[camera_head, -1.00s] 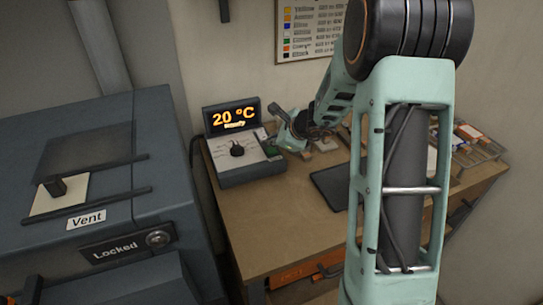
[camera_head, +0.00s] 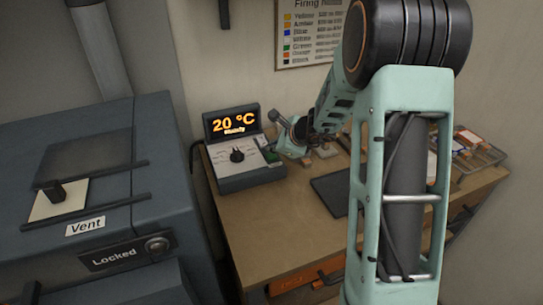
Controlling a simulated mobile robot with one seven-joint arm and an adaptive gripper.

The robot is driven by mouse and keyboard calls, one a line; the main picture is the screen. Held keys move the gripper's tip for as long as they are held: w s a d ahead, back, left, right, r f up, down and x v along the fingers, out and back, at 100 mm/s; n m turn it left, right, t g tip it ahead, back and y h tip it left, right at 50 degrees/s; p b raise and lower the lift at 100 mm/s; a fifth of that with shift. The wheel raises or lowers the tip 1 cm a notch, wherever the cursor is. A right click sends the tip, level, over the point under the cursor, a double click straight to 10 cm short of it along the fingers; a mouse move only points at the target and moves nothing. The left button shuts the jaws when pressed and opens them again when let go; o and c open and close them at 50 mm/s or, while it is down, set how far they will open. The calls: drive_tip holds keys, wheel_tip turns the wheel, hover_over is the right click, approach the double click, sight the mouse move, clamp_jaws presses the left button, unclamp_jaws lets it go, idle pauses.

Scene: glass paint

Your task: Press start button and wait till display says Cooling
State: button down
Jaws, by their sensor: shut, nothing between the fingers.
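The control box (camera_head: 236,172) stands at the back left of the wooden table, with a dark knob (camera_head: 237,155) on its sloped face. Its display (camera_head: 232,124) reads "20 °C" in orange, with a smaller word below that is blurred, perhaps "Ready". A green button (camera_head: 271,156) is at the right side of the box's face. My gripper (camera_head: 273,148) is shut and empty, at the right edge of the box close to the green button. Whether it touches the button I cannot tell.
A grey kiln (camera_head: 75,145) marked "Vent" and "Locked" stands at the left. A dark flat pad (camera_head: 331,190) lies on the table (camera_head: 250,225). Trays of coloured pieces (camera_head: 475,152) lie at the right. A "Firing Notes" chart (camera_head: 308,35) hangs on the wall.

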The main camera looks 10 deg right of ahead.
sight(272, 157)
drive_tip(key=shift+f, duration=0.15)
idle(0.3)
drive_tip(key=shift+f+b, duration=0.3)
drive_tip(key=shift+b, duration=0.35)
drive_tip(key=shift+f+b, duration=0.45)
drive_tip(key=shift+b, duration=0.1)
idle(0.3)
idle(0.4)
drive_tip(key=shift+r+p, duration=0.6)
drive_tip(key=shift+r, duration=0.3)
drive_tip(key=shift+r, duration=0.1)
wheel_tip(272, 157, up, 5)
drive_tip(key=p, duration=0.4)
idle(0.4)
